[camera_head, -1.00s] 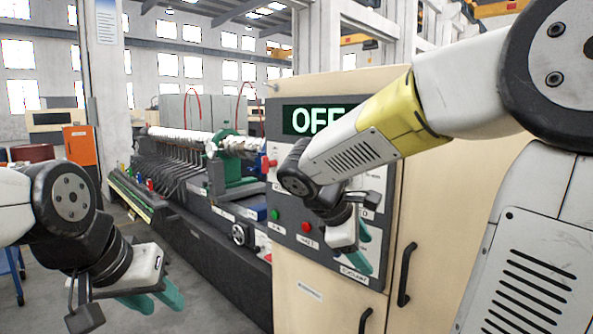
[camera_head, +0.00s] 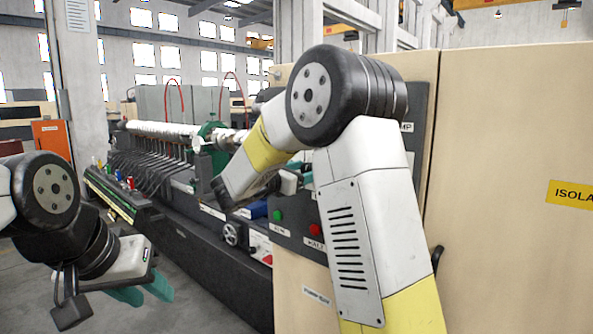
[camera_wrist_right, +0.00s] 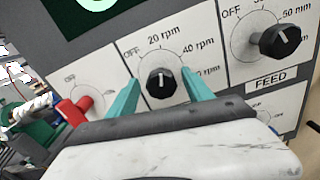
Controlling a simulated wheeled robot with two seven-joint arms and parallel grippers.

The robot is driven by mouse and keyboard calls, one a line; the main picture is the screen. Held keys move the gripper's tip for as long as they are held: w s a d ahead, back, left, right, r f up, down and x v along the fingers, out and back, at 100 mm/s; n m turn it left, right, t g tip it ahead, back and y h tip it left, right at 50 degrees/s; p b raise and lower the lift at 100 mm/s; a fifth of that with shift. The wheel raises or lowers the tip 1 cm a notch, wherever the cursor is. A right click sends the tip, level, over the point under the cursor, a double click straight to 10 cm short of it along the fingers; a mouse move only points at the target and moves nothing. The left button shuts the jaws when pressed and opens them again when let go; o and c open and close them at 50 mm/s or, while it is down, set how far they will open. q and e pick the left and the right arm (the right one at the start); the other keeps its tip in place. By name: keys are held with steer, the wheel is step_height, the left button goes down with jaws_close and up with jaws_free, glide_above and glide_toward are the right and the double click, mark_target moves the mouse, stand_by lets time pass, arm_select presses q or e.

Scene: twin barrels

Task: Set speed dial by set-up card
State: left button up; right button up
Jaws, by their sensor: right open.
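In the right wrist view, the speed dial is a black knob (camera_wrist_right: 160,84) on a white plate marked OFF, 20 rpm, 40 rpm and a partly hidden higher rpm mark. Its white line points roughly up, towards 20 rpm. My right gripper (camera_wrist_right: 160,79) is open, its teal fingers on the left and right sides of the knob; I cannot tell whether they touch it. In the head view my right arm hides the dial and most of the panel. My left gripper (camera_head: 145,291) is open and empty at lower left. I cannot make out the set-up card.
Part of the green-lit display (camera_wrist_right: 97,5) shows above. Green (camera_head: 278,215) and red (camera_head: 314,229) buttons sit lower on the panel. A lathe-like machine (camera_head: 165,155) stands left.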

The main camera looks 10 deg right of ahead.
steer(key=shift+w+d, duration=0.4)
steer(key=shift+d, duration=0.15)
jaws_close()
steer(key=shift+m, duration=0.3)
steer(key=m, duration=0.4)
steer(key=shift+m, duration=0.3)
steer(key=shift+s+m, duration=0.1)
steer(key=shift+m, duration=2.1)
